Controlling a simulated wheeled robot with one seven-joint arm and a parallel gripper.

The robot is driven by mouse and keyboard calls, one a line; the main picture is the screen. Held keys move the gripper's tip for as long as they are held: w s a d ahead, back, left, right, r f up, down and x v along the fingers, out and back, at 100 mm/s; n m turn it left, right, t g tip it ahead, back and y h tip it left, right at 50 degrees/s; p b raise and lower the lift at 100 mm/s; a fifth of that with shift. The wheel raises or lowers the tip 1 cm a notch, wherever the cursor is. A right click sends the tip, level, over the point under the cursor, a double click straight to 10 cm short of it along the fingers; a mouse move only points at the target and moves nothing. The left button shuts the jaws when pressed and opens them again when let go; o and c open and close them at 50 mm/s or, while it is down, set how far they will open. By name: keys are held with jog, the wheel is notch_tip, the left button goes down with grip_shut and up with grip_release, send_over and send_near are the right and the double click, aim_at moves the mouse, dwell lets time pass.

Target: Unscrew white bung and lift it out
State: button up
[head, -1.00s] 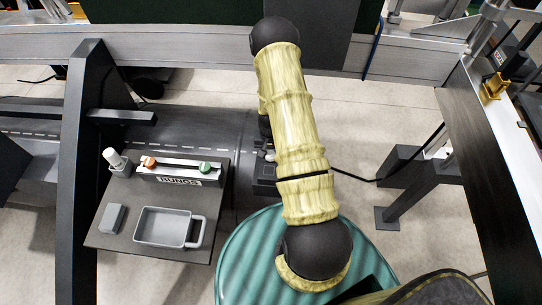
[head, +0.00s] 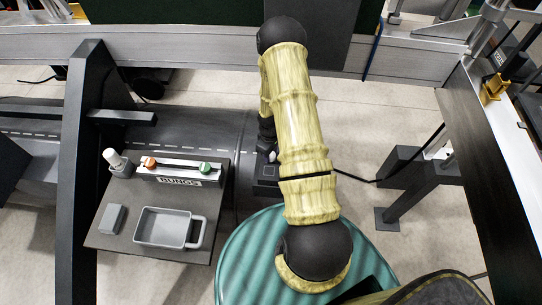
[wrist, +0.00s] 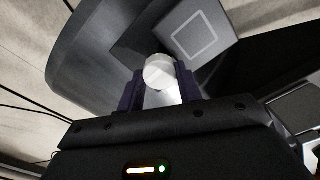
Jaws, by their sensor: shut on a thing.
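The white bung (wrist: 158,72) shows in the wrist view as a pale round piece between the two dark fingers of my gripper (wrist: 159,84). The gripper is shut on it. The dark grey float (wrist: 85,50) curves behind it; whether the bung is still seated in it or clear of it, I cannot tell. In the head view, my arm hides most of the gripper, and the float (head: 215,125) lies to the left of and behind the arm.
A dark tray holds a rack labelled BUNGS (head: 180,181) with an orange bung (head: 149,162) and a green bung (head: 205,168), a grey bin (head: 163,228), a grey block (head: 112,218) and a white-topped bottle (head: 115,160). A teal ribbed drum (head: 240,260) stands in front.

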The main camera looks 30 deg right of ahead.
jog(key=o, duration=0.8)
jog(key=shift+s, duration=0.25)
jog(key=shift+o, duration=0.2)
jog(key=shift+w, duration=0.1)
jog(key=m, duration=0.9)
jog(key=shift+b, duration=0.35)
jog(key=m, duration=0.3)
jog(key=shift+w, duration=0.1)
